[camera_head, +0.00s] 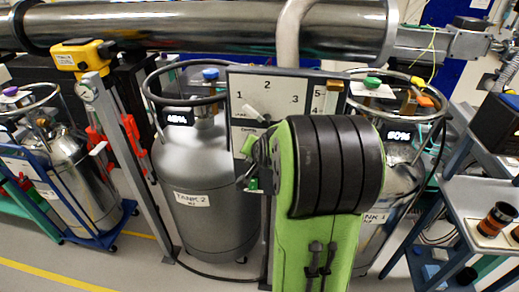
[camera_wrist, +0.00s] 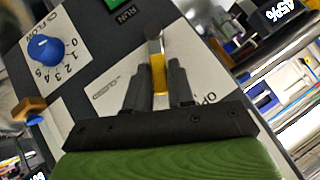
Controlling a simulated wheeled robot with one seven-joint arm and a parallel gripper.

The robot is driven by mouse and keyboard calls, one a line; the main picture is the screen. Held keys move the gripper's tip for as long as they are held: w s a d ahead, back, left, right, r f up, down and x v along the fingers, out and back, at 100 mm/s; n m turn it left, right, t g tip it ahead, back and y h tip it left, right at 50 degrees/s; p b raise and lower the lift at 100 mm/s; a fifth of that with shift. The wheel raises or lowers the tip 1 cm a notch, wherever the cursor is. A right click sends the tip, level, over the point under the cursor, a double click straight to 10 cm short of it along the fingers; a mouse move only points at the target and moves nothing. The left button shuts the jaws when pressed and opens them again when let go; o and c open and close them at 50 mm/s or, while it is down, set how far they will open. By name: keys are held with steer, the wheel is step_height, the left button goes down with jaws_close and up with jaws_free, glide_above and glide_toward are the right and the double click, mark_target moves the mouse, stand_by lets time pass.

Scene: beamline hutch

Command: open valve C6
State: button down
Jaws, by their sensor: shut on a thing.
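In the wrist view, my gripper (camera_wrist: 159,68) is shut on a lever handle (camera_wrist: 159,78) with a yellow grip and a grey, rounded far end. One dark finger stands on each side of it. The lever sits in front of a white plate (camera_wrist: 200,52) with partly hidden lettering that starts "OP" at the right. I cannot read a C6 label, so I cannot confirm which valve this is. In the head view, my green and black arm hides most of the panel's lower right, and my fingers cannot be made out there.
A blue knob (camera_wrist: 45,50) on a numbered flow dial is left of the lever in the wrist view. In the head view, the white panel (camera_head: 247,107) stands between grey tank 2 (camera_head: 212,165) and tank 1 (camera_head: 402,178). A thick metal pipe (camera_head: 200,27) crosses above.

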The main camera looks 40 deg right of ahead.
steer(key=w+n+g+h, duration=0.1)
steer(key=w+a+n+g+h, duration=0.1)
steer(key=g, duration=0.1)
steer(key=shift+a+r+p, duration=0.25)
steer(key=shift+p, duration=0.15)
steer(key=shift+f, duration=0.1)
stand_by(0.4)
steer(key=c, duration=1.1)
jaws_free()
steer(key=shift+o, duration=0.2)
steer(key=p+v, duration=0.1)
steer(key=v, duration=1.5)
steer(key=shift+w+p, duration=0.2)
steer(key=shift+p, duration=0.15)
